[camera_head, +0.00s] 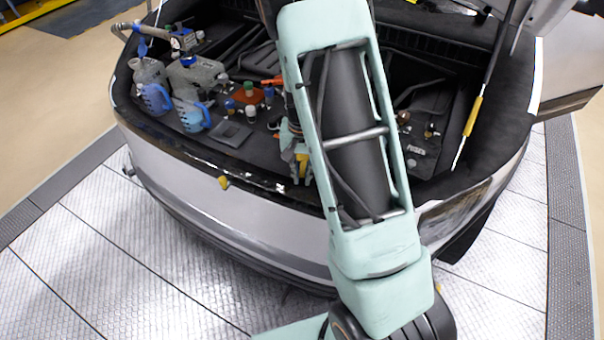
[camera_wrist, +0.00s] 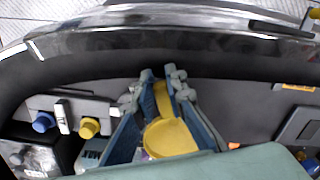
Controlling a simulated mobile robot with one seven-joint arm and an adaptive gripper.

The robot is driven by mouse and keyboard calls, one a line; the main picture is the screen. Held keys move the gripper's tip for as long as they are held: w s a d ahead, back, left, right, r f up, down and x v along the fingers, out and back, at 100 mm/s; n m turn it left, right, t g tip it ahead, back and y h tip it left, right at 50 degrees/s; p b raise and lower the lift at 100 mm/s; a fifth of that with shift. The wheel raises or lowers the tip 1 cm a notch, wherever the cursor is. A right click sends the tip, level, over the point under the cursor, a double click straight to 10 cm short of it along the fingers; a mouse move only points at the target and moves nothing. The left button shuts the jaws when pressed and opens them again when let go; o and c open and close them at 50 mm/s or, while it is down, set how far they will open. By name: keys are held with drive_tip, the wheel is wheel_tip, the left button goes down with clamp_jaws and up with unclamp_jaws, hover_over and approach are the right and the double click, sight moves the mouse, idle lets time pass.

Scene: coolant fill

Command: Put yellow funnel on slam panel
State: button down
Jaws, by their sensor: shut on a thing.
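The yellow funnel (camera_wrist: 171,138) is between the blue-grey fingers of my gripper (camera_wrist: 160,82) in the wrist view. The fingers are shut on its narrow yellow part, with the round bowl nearer the wrist. In the head view, my gripper (camera_head: 297,158) and a bit of the yellow funnel (camera_head: 303,168) show beside my arm, which hides much of them. The dark slam panel (camera_wrist: 238,105) runs across the car's front edge, below the held funnel in the wrist view. I cannot tell whether the funnel touches it.
Blue-handled jugs (camera_head: 191,113) and a grey hose unit (camera_head: 185,40) stand at the left of the bay. Small capped bottles (camera_head: 250,95) and a dark flat tray (camera_head: 230,132) lie nearer the middle. A blue cap (camera_wrist: 43,122) and yellow cap (camera_wrist: 88,127) are left of my gripper.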

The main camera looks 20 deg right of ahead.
drive_tip(key=shift+f, duration=0.1)
drive_tip(key=shift+f, duration=0.15)
drive_tip(key=c, duration=2)
unclamp_jaws()
drive_tip(key=shift+o, duration=0.2)
wheel_tip(320, 180, up, 13)
drive_tip(key=shift+f+b, duration=0.2)
drive_tip(key=shift+b, duration=0.25)
